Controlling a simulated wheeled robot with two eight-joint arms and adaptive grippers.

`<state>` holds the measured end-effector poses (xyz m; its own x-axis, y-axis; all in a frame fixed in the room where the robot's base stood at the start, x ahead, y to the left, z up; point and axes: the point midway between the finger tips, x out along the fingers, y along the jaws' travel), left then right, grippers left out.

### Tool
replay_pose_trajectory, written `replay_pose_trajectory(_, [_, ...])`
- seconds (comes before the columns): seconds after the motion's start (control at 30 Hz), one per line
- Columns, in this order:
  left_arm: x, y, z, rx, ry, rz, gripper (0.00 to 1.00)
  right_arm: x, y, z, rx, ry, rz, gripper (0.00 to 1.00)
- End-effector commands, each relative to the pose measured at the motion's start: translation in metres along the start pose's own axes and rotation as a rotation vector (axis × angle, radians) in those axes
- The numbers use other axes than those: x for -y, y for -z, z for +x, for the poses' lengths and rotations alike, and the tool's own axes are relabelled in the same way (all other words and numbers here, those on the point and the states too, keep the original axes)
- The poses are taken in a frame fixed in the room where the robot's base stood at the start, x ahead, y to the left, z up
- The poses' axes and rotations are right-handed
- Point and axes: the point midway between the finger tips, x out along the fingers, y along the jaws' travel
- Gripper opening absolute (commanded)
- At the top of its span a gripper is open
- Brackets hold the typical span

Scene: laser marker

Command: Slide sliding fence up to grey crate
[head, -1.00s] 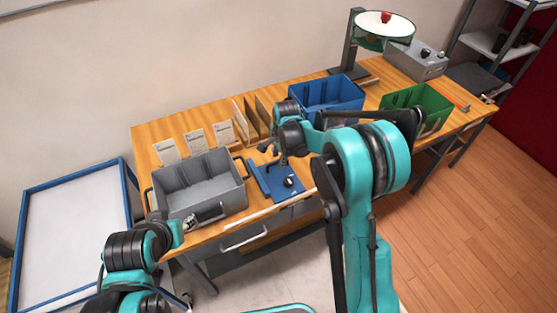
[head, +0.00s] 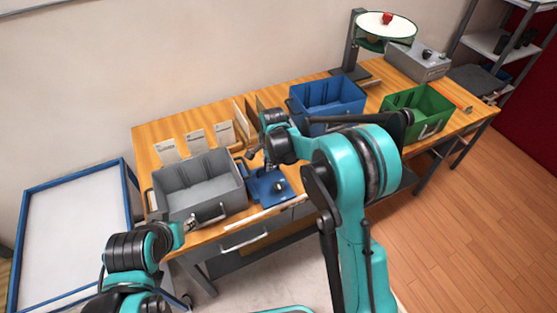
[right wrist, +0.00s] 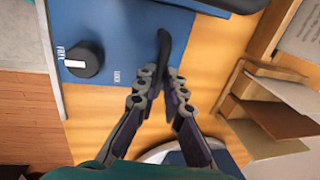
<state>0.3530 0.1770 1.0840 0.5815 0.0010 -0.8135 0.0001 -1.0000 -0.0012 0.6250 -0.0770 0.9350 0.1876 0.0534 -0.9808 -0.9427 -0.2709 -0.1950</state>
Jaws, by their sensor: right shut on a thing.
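The blue sliding fence (head: 262,187), a flat plate with a raised left edge and a black knob, lies on the table just right of the grey crate (head: 172,198). Only a narrow space shows between them; whether they touch I cannot tell. My right gripper (head: 268,167) is above the fence. In the right wrist view its fingers (right wrist: 161,78) are shut on the dark upright handle (right wrist: 164,45) of the blue plate (right wrist: 122,30). My left gripper (head: 190,223) is at the front of the grey crate; its fingers are too small to read.
White cards (head: 195,141) and wooden dividers (head: 243,120) stand behind the crate and fence. A blue crate (head: 328,101) and a green crate (head: 420,108) stand to the right.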

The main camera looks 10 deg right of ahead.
Motion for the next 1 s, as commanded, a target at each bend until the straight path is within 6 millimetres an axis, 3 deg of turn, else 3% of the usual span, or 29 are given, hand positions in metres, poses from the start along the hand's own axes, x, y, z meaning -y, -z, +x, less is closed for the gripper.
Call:
replay_pose_trajectory(0.03, [0.0, -0.001, 0.001, 0.0, 0.0, 0.0, 0.36, 0.0, -0.015, 0.001, 0.005, 0.0, -0.006, 0.0])
replay_pose_trajectory(0.2, [0.0, -0.002, 0.002, 0.0, 0.0, 0.0, 0.36, 0.0, -0.04, 0.0, 0.004, 0.0, -0.002, 0.0])
replay_pose_trajectory(0.53, [0.0, -0.002, 0.002, 0.0, 0.0, 0.0, 0.36, 0.0, -0.043, 0.0, 0.004, 0.0, 0.0, 0.0])
replay_pose_trajectory(0.6, [0.0, -0.002, 0.002, 0.0, 0.0, 0.0, 0.36, 0.0, -0.043, 0.0, 0.004, 0.0, 0.0, 0.25])
replay_pose_trajectory(0.63, [0.0, -0.002, 0.002, 0.0, 0.0, 0.0, 0.36, 0.0, -0.043, 0.0, 0.004, 0.0, 0.0, 0.31])
replay_pose_trajectory(1.0, [0.0, -0.002, 0.002, 0.0, 0.0, 0.0, 0.36, 0.0, -0.042, -0.005, 0.002, 0.0, 0.0, 0.31])
